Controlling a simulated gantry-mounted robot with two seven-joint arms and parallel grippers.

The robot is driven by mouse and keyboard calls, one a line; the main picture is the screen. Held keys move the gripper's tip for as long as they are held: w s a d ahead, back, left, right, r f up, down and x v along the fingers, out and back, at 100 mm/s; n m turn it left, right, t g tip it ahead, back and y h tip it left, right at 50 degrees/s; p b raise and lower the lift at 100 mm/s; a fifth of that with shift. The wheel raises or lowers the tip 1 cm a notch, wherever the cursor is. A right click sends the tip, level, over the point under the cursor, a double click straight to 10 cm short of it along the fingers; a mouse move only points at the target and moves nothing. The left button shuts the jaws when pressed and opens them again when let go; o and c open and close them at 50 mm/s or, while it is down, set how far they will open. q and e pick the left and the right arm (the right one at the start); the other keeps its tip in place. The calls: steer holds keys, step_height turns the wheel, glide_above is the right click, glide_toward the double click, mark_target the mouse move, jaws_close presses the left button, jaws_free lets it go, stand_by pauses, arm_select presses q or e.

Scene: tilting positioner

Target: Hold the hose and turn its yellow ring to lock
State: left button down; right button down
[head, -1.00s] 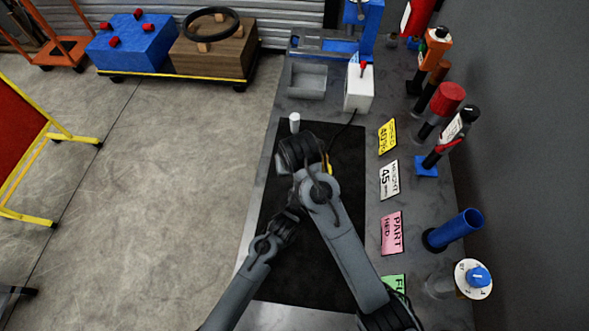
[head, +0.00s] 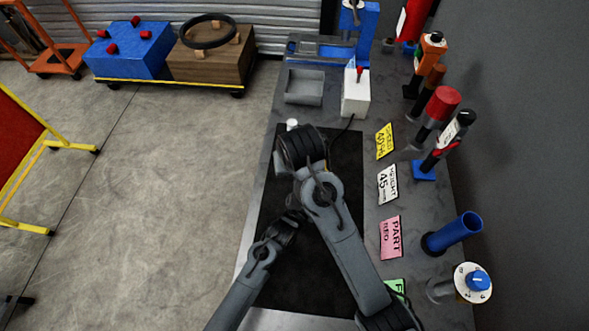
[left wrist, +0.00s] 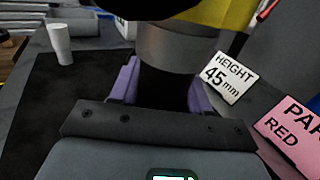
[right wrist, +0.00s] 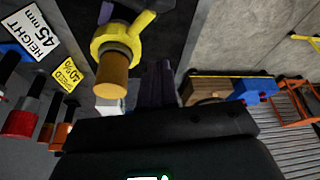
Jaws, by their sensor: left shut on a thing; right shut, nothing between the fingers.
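In the left wrist view my left gripper (left wrist: 163,88) is shut on the black hose (left wrist: 165,92), with one purple finger on each side. Above the fingers the hose carries a grey collar (left wrist: 180,47) and the yellow ring (left wrist: 226,15), partly cut off by the frame. In the right wrist view the yellow ring (right wrist: 118,42) has lugs and sits around an orange-brown cylinder end (right wrist: 111,76). My right gripper (right wrist: 154,80) is shut and empty beside the ring, apart from it in the picture. In the head view my arms hide the hose and ring.
A black mat (head: 342,190) covers the bench middle. A white cylinder (head: 292,125) stands near its far left edge. A white box with a red switch (head: 355,95) and a grey tray (head: 304,87) are beyond. Cards and upright tools line the right side.

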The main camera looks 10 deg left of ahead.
arm_select(q)
steer(key=shift+f, duration=0.1)
arm_select(e)
steer(key=shift+v, duration=1.15)
